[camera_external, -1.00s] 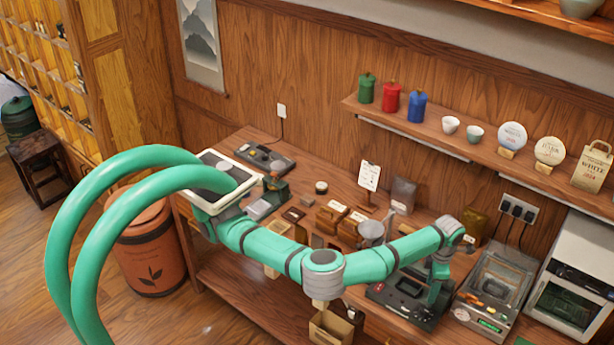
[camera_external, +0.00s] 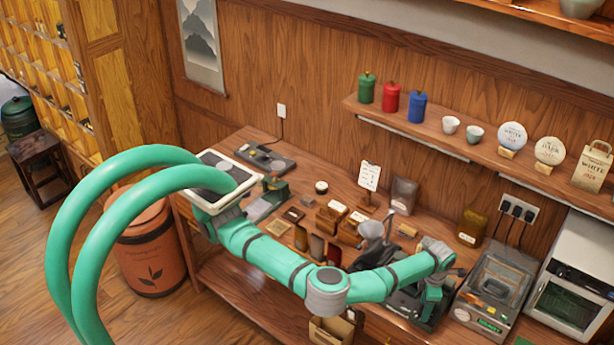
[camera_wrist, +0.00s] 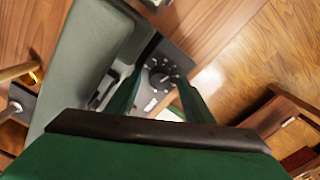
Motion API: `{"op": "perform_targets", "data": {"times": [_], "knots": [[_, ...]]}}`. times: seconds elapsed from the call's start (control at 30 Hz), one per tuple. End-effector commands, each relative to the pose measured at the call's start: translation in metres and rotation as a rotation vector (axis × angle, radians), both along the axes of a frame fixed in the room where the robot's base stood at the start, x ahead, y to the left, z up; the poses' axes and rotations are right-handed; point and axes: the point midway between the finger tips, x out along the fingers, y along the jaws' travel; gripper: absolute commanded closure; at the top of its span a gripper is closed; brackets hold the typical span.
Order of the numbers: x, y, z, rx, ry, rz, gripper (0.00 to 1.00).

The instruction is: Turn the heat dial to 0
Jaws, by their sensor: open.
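The heat dial (camera_wrist: 160,77) is a small round black knob with white marks around it, on a dark panel in the wrist view. I cannot read which mark it points to. My gripper (camera_wrist: 158,74) is open, with one green finger on each side of the dial in the picture. I cannot tell whether the fingers touch it. In the outside view my gripper (camera_external: 431,303) points down over the dark appliance (camera_external: 405,304) on the bench; the dial is hidden there.
A glass-lidded machine (camera_external: 494,285) stands right of my gripper, with a white oven (camera_external: 572,285) beyond it. Boxes, a sign (camera_external: 369,176) and an amber jar (camera_external: 472,227) crowd the bench behind. A shelf (camera_external: 455,150) hangs above. Below the bench is wooden floor (camera_wrist: 285,50).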

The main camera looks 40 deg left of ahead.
Motion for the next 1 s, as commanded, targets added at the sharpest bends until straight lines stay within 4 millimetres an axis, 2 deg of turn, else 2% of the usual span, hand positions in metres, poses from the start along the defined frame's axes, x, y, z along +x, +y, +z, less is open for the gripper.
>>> {"op": "perform_targets", "data": {"times": [0.17, 0.3, 0.33, 0.67, 1.0], "knots": [[0.0000, -0.0001, 0.0002, 0.000, 0.000, 0.000, 0.55], [0.0000, -0.0001, 0.0004, 0.000, 0.000, 0.000, 0.89], [0.0000, -0.0001, 0.0004, 0.000, 0.000, 0.000, 0.94], [0.0000, -0.0001, 0.0007, 0.000, 0.000, 0.032, 0.93], [0.0000, -0.0006, 0.0013, -0.001, 0.000, 0.243, 0.93]]}}
